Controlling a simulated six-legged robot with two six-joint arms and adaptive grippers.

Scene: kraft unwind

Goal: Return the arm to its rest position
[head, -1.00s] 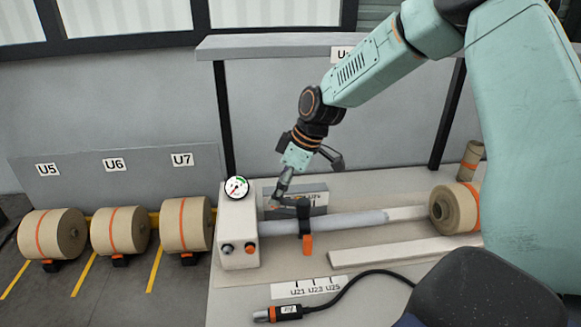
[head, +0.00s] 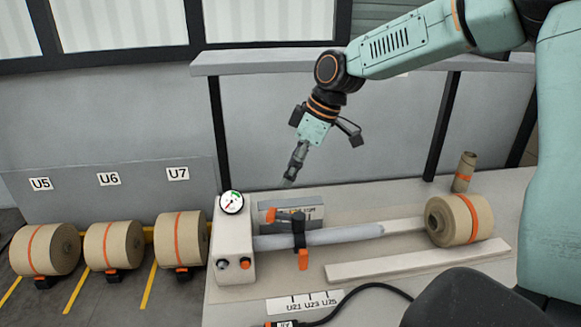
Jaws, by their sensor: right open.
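My right gripper (head: 291,177) is open and empty. A grey shaft (head: 345,236) runs across the bench from a white gauge housing (head: 233,245) to a kraft roll with an orange band (head: 455,221). A black clamp with orange ends (head: 299,232) sits around the shaft, apart from the gripper. My left gripper is not in view.
A shelf (head: 270,63) on dark posts crosses behind the arm. A long pale bar (head: 415,260) lies in front of the shaft. A small upright roll (head: 463,172) stands at the back right. Several kraft rolls (head: 113,246) sit at the left. A black cable (head: 365,287) lies in front.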

